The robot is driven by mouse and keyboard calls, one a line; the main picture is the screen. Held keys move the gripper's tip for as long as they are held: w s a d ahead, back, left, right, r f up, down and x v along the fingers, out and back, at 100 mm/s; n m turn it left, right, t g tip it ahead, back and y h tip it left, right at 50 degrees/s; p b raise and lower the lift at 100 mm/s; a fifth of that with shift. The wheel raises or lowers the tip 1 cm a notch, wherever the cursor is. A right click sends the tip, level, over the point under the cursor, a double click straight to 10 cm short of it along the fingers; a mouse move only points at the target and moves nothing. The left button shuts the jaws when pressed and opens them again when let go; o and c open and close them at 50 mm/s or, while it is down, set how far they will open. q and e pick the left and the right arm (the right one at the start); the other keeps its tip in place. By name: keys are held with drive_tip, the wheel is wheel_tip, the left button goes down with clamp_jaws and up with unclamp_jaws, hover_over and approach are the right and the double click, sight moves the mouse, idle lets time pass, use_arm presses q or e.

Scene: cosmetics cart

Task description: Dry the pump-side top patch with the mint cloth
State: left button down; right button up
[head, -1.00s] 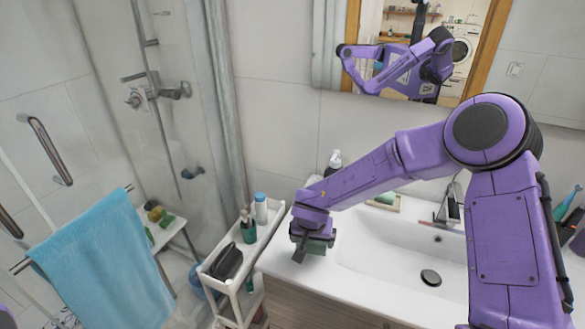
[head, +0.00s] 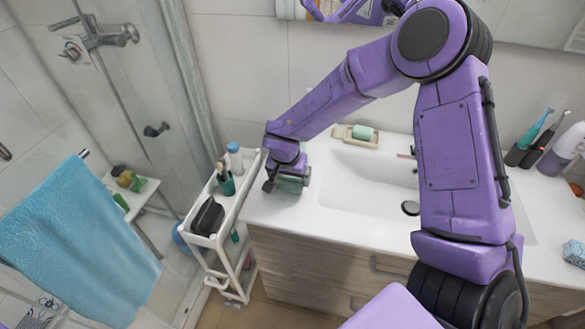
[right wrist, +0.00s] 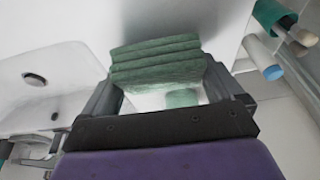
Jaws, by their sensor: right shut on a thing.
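The mint cloth (right wrist: 155,62) is a folded green pad with several layers, held between the fingers of my right gripper (right wrist: 158,78). In the head view my right gripper (head: 287,180) is at the left end of the white sink top (head: 262,205), low over it, with the cloth (head: 292,184) under it. I cannot tell whether the cloth touches the top. A pale green piece (right wrist: 182,97) shows behind the cloth in the wrist view; I cannot tell what it is. No wet patch and no pump bottle can be made out now. My left gripper is out of view.
A white cart (head: 196,240) with bottles and a black pouch (head: 208,216) stands left of the top. The basin (head: 350,190) lies right of the gripper. A soap tray (head: 358,138) is behind it. Toothbrushes (head: 530,138) stand far right. A blue towel (head: 80,245) hangs left.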

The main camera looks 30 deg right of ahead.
sight(277, 178)
drive_tip(key=a+f, duration=0.1)
drive_tip(key=w+a, duration=0.1)
drive_tip(key=a, duration=0.1)
drive_tip(key=shift+w+f+g, duration=0.2)
drive_tip(key=shift+f+g, duration=0.1)
drive_tip(key=shift+f, duration=0.1)
drive_tip(key=s, duration=0.1)
drive_tip(key=s+a, duration=0.1)
drive_tip(key=s+a+r, duration=0.1)
drive_tip(key=shift+s, duration=0.25)
drive_tip(key=shift+w+f, duration=0.35)
drive_tip(key=shift+w, duration=0.1)
drive_tip(key=shift+s+r, duration=0.15)
drive_tip(key=shift+s, duration=0.1)
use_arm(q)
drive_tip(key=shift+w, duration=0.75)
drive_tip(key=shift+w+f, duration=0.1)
use_arm(e)
drive_tip(key=shift+w+f, duration=0.15)
drive_tip(key=shift+f, duration=0.05)
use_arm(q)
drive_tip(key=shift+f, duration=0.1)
use_arm(e)
drive_tip(key=shift+f, duration=0.25)
